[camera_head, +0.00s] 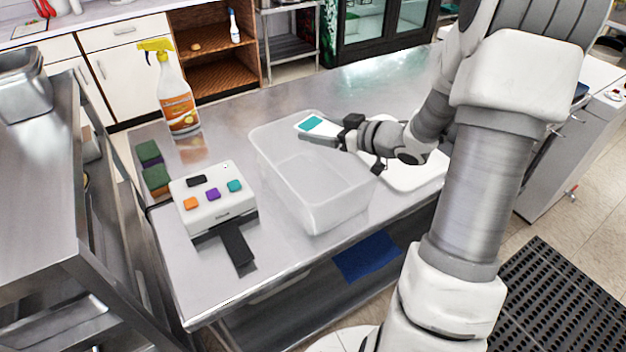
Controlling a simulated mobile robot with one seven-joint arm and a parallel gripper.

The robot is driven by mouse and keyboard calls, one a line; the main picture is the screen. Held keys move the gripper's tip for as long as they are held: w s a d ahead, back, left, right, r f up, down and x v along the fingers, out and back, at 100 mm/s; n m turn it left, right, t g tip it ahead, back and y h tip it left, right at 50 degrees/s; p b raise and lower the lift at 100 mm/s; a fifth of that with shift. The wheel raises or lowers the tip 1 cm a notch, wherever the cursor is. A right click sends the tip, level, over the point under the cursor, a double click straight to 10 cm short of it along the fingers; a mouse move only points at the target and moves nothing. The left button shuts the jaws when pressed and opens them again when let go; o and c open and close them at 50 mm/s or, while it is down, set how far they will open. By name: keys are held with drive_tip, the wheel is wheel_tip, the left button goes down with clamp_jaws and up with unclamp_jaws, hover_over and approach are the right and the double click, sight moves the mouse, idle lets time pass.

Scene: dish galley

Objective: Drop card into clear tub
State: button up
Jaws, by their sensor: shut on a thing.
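The card (310,123) is white with a teal patch. My gripper (320,133) is shut on it and holds it above the back right part of the clear tub. The clear tub (330,215) is a see-through, open-topped bin on the steel table, and it looks empty. My gripper reaches in from the right, over the tub's right side. The fingers partly hide the card's near edge. The exact height of the card over the rim is hard to tell.
A white device with coloured buttons (213,196) and a black strip stands left of the tub. A spray bottle (177,95) and green-topped sponges (150,153) are at the back left. A white tray (415,172) lies right of the tub. Steel table (280,262) is bare in front.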

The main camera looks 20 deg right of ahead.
drive_tip(key=shift+f, duration=0.15)
drive_tip(key=o, duration=1)
drive_tip(key=shift+o, duration=0.2)
drive_tip(key=shift+d, duration=0.1)
drive_tip(key=p+v, duration=0.1)
drive_tip(key=v, duration=1.6)
drive_tip(key=shift+s+p, duration=0.2)
drive_tip(key=shift+p, duration=0.1)
